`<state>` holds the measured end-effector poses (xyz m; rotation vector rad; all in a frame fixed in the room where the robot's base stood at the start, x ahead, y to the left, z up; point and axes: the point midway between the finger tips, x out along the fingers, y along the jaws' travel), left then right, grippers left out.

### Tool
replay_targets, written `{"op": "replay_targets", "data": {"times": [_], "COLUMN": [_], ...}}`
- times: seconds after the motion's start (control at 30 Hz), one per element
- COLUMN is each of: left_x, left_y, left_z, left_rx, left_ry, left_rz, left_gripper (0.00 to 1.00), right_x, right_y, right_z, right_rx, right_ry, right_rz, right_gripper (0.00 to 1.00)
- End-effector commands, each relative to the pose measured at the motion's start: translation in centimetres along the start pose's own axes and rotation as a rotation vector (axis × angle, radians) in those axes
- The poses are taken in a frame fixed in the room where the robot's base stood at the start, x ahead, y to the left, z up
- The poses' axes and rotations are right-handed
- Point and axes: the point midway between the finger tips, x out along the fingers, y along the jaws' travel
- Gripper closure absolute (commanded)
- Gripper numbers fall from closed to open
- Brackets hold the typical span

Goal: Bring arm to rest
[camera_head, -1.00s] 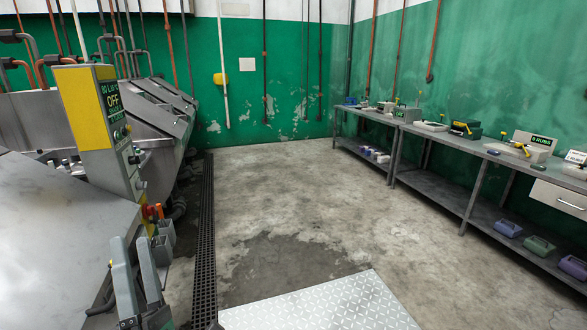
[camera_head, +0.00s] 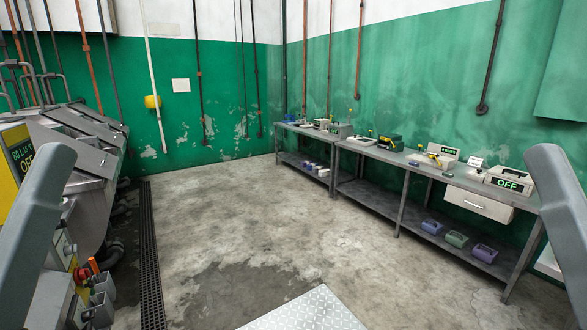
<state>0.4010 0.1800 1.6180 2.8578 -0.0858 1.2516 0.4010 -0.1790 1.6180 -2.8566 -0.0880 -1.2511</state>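A grey link of my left arm rises along the left edge of the head view, and a matching grey link of my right arm rises along the right edge. Both end in rounded tops at about mid-height and hold nothing that I can see. Neither gripper's fingers show, so I cannot see their opening or contents. The left link covers part of the yellow-edged control panel (camera_head: 12,152) of the dyeing machine (camera_head: 92,150).
A long grey workbench (camera_head: 372,150) runs along the right wall, with a box reading OFF (camera_head: 508,181) and several tools. Coloured tubs (camera_head: 456,239) sit on its lower shelf. A floor drain (camera_head: 149,250) runs beside the machines. The middle concrete floor is clear.

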Motion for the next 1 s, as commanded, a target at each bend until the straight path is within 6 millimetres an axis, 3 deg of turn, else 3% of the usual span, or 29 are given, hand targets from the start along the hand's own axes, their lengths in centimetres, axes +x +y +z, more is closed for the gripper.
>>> {"op": "replay_targets", "data": {"times": [0.03,0.1,0.3,0.4,0.53,1.0], "left_x": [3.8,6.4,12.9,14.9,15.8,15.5], "left_y": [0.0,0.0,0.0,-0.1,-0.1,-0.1], "left_z": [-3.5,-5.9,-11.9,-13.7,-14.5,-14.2], "left_rx": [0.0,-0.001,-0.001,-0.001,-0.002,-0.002], "left_ry": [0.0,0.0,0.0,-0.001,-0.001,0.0], "left_rz": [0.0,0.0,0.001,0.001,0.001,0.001], "left_gripper": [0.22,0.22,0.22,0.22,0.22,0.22], "right_x": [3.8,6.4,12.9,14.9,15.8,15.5], "right_y": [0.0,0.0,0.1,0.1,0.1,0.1], "right_z": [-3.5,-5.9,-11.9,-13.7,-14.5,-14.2], "right_rx": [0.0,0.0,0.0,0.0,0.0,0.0], "right_ry": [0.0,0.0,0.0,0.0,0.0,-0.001], "right_rz": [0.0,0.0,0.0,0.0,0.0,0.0], "right_gripper": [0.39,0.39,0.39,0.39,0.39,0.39]}}
